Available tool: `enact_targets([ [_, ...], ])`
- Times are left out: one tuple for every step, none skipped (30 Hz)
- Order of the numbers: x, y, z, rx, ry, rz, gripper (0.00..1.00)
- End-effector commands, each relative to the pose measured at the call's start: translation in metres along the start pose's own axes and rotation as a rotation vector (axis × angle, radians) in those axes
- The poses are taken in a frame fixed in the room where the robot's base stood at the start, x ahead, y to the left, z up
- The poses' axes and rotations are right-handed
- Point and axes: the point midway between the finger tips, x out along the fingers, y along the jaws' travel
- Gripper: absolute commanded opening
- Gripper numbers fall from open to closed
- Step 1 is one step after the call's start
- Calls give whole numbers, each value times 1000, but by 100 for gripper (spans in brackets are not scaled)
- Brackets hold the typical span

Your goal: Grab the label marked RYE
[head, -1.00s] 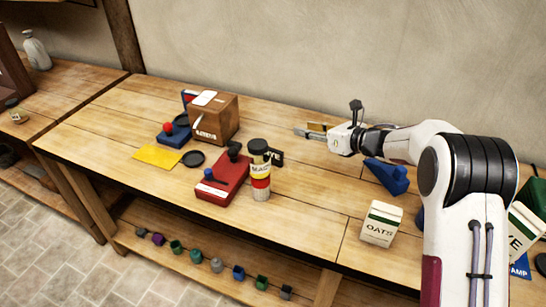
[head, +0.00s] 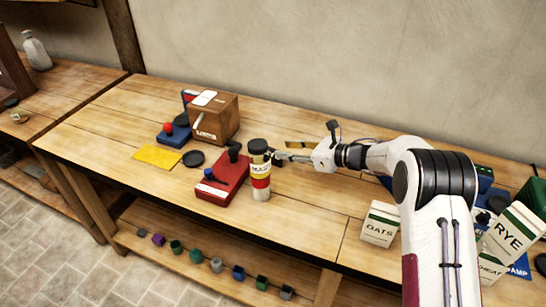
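The lettering RYE shows on a tilted white carton (head: 508,233) at the right edge, close beside my arm. No separate loose label marked RYE can be made out. My gripper (head: 283,157) is far to its left, above the table and just right of the jar. Its fingers are small and overlap dark things behind, so their opening is unclear. A narrow brown and black strip (head: 300,144) shows beside the fingers. I cannot tell whether it is held or part of the gripper.
A banded jar (head: 260,172) and red block (head: 222,178) stand left of my gripper. A wooden box (head: 213,119) is behind them. An OATS carton (head: 380,223) stands at the front. A WHEAT carton (head: 491,268) is partly hidden near the RYE carton. The front middle table is clear.

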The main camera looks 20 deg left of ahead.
Motion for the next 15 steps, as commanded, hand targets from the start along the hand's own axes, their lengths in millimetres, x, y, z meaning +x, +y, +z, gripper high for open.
enact_targets([
  [5, 1, 0, -1, 0, 2, 32],
  [7, 1, 0, -2, -1, 1, 32],
  [10, 0, 0, -1, 0, 1, 32],
  [11, 0, 0, -1, 0, 1, 32],
  [12, 0, 0, -1, 0, 0, 32],
  [13, 0, -1, 0, 0, 0, 32],
  [13, 0, -1, 0, 0, -1, 32],
  [13, 0, 0, 0, 0, -1, 32],
  [13, 0, 0, 0, 0, -1, 32],
  [13, 0, 0, 0, 0, -1, 32],
  [13, 0, 0, 0, 0, -1, 32],
  [13, 0, 0, 0, 0, -1, 32],
  [13, 0, 0, 0, 0, -1, 32],
  [13, 0, 0, 0, 0, -1, 32],
  [13, 0, 0, 0, 0, -1, 32],
])
